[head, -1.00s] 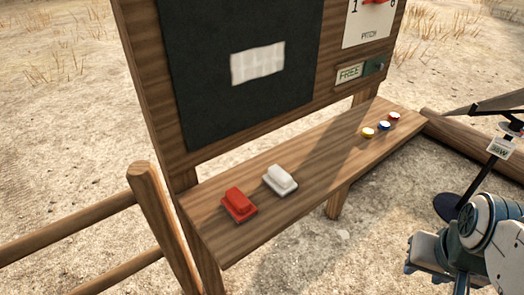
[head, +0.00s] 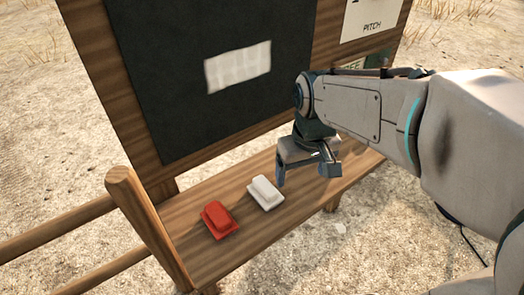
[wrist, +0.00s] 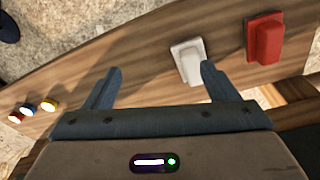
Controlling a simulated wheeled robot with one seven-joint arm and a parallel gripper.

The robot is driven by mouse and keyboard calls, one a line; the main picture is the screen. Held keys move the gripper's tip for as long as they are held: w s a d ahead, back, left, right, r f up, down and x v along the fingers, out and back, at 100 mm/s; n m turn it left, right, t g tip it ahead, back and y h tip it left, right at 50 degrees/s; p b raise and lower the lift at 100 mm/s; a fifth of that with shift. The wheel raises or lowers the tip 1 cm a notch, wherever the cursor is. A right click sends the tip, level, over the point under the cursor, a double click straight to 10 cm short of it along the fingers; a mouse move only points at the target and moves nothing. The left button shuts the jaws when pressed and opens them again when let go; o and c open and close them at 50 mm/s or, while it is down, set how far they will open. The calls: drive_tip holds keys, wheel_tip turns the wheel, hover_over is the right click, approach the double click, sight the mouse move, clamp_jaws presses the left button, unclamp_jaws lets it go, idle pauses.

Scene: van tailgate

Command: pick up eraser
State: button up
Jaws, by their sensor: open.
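Two eraser-like blocks lie on the wooden ledge, and I cannot tell which one the task means. The white block (head: 265,193) is nearer my gripper, and the red block (head: 220,220) lies to its left. My gripper (head: 308,172) is open and empty, above the ledge to the right of the white block.
The wooden ledge (head: 190,208) runs below a dark board (head: 190,120) with a pale patch (head: 238,67). A wooden fence post (head: 145,220) stands at the left. Small coloured round pieces (wrist: 28,107) sit at the ledge's other end. My arm hides part of the ledge.

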sight(265, 184)
drive_tip(key=w+a+r+n+g+p, duration=0.1)
drive_tip(key=w+a+n+p, duration=0.1)
drive_tip(key=w+a+n, duration=0.4)
drive_tip(key=f, duration=0.2)
drive_tip(key=f+m, duration=0.1)
drive_tip(key=f, duration=0.2)
drive_tip(key=s+a+f+m, duration=0.1)
drive_tip(key=f, duration=0.2)
drive_tip(key=shift+a+f, duration=0.1)
drive_tip(key=shift+f, duration=0.05)
drive_tip(key=shift+m, duration=0.3)
drive_tip(key=shift+w+a+f+p, duration=0.1)
drive_tip(key=shift+f+p, duration=0.25)
drive_tip(key=shift+f, duration=0.95)
drive_tip(key=shift+w+a+f+p, duration=0.1)
drive_tip(key=shift+f+p, duration=0.25)
drive_tip(key=shift+f, duration=0.9)
drive_tip(key=c, duration=1.1)
drive_tip(key=shift+r, duration=0.15)
